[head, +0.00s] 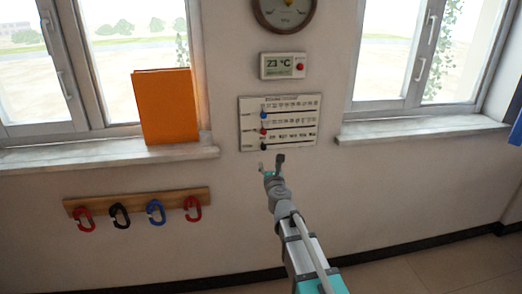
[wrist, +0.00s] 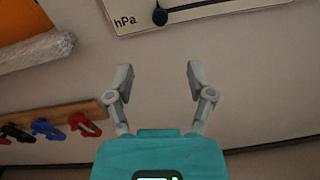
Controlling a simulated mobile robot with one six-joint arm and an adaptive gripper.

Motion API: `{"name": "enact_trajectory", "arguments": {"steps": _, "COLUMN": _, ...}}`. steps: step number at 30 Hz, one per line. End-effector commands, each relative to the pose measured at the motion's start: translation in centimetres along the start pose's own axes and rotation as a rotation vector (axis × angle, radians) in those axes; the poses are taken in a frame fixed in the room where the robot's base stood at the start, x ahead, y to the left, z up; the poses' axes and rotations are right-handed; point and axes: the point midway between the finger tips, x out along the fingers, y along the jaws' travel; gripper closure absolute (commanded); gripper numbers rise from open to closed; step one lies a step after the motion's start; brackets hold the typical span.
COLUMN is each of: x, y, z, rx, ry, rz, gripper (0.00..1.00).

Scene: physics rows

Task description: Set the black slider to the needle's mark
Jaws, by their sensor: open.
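The slider board (head: 306,125) is a pale panel on the wall between the two windows, with rows of small marks. A blue slider (head: 264,115), a red slider (head: 263,131) and a black slider (head: 263,145) sit at its left side, one below another. In the wrist view the black slider (wrist: 160,17) shows at the board's lower edge, beside the letters hPa. The round dial gauge (head: 284,10) is cut off at the top; its needle is too small to read. My gripper (head: 271,161) is open and empty, below the board and apart from the black slider.
A thermostat (head: 283,65) reading 23 °C hangs above the board. An orange book (head: 166,106) stands on the left windowsill (head: 100,154). A wooden rail (head: 140,200) with several coloured carabiners is at lower left. The wall below the board is clear.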

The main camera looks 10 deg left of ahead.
Motion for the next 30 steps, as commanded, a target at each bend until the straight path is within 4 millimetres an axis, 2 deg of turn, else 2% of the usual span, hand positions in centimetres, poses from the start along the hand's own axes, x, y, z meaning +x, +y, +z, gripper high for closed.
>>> {"name": "enact_trajectory", "arguments": {"steps": 5, "x": 0.5, "y": 0.1, "z": 0.0, "rx": -0.001, "ry": 0.0, "rz": 0.001, "gripper": 0.31}}
{"name": "enact_trajectory", "arguments": {"steps": 11, "x": 2.1, "y": 0.1, "z": 0.0, "rx": -0.001, "ry": 0.0, "rz": 0.002, "gripper": 0.31}}
{"name": "enact_trajectory", "arguments": {"steps": 30, "x": 11.4, "y": 0.2, "z": 0.0, "rx": -0.001, "ry": 0.0, "rz": 0.003, "gripper": 0.31}}
